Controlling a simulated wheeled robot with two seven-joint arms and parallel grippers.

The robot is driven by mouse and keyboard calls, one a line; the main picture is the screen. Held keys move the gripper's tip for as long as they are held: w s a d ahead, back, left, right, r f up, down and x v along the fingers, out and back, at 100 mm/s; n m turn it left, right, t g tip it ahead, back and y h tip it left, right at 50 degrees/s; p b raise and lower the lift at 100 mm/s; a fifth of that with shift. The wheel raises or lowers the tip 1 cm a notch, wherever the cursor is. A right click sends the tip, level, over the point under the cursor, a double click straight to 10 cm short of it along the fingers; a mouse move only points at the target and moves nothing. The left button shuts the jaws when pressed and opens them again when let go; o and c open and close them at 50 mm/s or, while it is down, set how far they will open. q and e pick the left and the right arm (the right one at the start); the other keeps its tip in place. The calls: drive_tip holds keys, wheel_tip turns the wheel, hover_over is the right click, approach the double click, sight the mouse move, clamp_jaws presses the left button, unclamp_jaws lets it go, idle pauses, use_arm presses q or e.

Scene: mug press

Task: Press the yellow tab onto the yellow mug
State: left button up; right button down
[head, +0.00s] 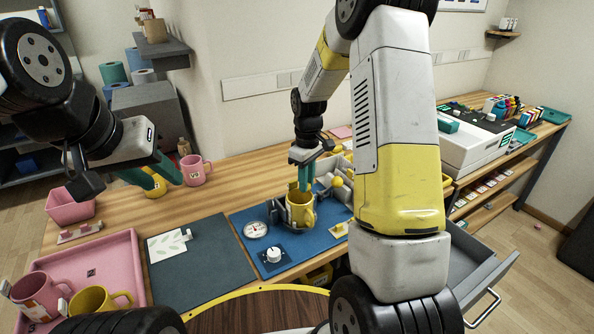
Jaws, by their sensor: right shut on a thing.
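A yellow mug (301,210) stands upright in a grey holder (284,217) on the blue mat (247,219). My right gripper (302,184) reaches down from above with teal fingers at the mug's rim; it appears shut on this mug. What lies between its fingertips is small and partly hidden. A small block with yellow on it (340,229), possibly the yellow tab, lies on the mat right of the mug. My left gripper (128,180) is over the left of the table, its jaws apart and apparently empty. A second yellow mug (156,186) is partly hidden behind it.
A pink tray (112,258) at front left holds a pink mug (38,297) and another yellow mug (92,301). A pink mug (194,170) stands farther back. A dial (256,230) and knob (274,255) sit by the holder. The dark mat (198,272) is mostly clear.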

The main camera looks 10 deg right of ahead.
drive_tip(key=shift+s+f, duration=0.1)
drive_tip(key=shift+f, duration=0.05)
drive_tip(key=c, duration=1.2)
unclamp_jaws()
drive_tip(key=shift+c, duration=0.2)
wheel_tip(320, 180, up, 8)
drive_tip(key=s+r+m+t, duration=0.2)
drive_tip(key=s+r, duration=0.3)
drive_tip(key=s, duration=0.3)
drive_tip(key=s+a+r+m+t+y, duration=0.1)
drive_tip(key=s+r+m+t, duration=0.1)
drive_tip(key=s+r, duration=0.3)
drive_tip(key=s+a+r+m+t+y, duration=0.1)
drive_tip(key=s+r, duration=0.4)
drive_tip(key=s, duration=0.6)
drive_tip(key=m+t, duration=0.1)
drive_tip(key=m, duration=0.1)
drive_tip(key=shift+s+m, duration=0.25)
drive_tip(key=shift+m, duration=0.15)
